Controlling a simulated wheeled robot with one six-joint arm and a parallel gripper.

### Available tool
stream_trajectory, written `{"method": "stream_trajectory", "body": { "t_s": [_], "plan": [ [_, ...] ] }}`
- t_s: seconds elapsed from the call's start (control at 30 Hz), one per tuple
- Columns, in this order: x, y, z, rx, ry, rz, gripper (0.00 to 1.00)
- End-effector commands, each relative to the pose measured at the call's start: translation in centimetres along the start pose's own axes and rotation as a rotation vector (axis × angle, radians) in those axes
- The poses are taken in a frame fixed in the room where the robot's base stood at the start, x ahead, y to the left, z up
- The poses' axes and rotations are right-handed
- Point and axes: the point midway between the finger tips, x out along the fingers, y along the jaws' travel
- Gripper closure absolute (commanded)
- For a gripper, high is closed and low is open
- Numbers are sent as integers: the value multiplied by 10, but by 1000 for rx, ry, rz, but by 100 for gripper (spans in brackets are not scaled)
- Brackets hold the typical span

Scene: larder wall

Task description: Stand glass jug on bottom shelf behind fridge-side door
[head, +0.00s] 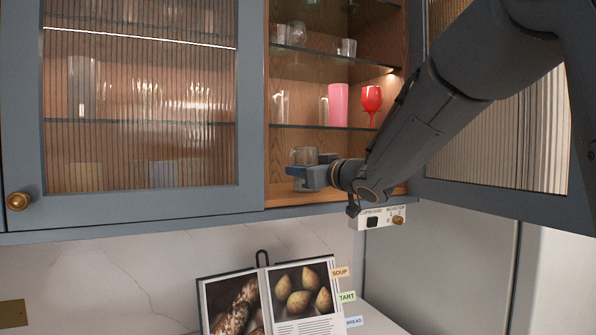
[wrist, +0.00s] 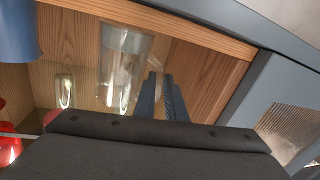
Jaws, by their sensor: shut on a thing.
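The clear glass jug (head: 305,154) is at the end of my gripper (head: 302,174), inside the open right-hand bay, below the lowest glass shelf and above the wooden bottom shelf (head: 284,199). In the wrist view the jug (wrist: 124,62) is see-through, and my gripper (wrist: 160,80) is shut at its handle side. My gripper hides the jug's lower part in the head view, so I cannot tell whether its base touches the wood. The fridge-side door (head: 468,185), with ribbed glass, stands open on the right.
A pink tumbler (head: 338,105) and a red goblet (head: 371,100) stand on the glass shelf (head: 300,126) above the jug, with clear glasses. The left ribbed door (head: 140,205) is shut. An open cookbook (head: 268,300) stands below the cabinet.

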Motion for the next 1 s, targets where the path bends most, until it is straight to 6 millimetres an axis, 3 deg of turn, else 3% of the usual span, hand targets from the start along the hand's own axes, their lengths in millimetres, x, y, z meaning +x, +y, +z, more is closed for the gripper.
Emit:
{"method": "stream_trajectory", "body": {
  "t_s": [0.07,0.1,0.2,0.57,0.77,1.0],
  "plan": [
    [0,0,1,-1,2,0,100],
    [0,0,2,0,0,0,83],
    [0,0,2,0,0,0,71],
    [-1,0,-3,0,1,0,71],
    [-27,1,-1,-2,2,3,71],
    [-75,1,0,-3,1,3,71]
  ]
}}
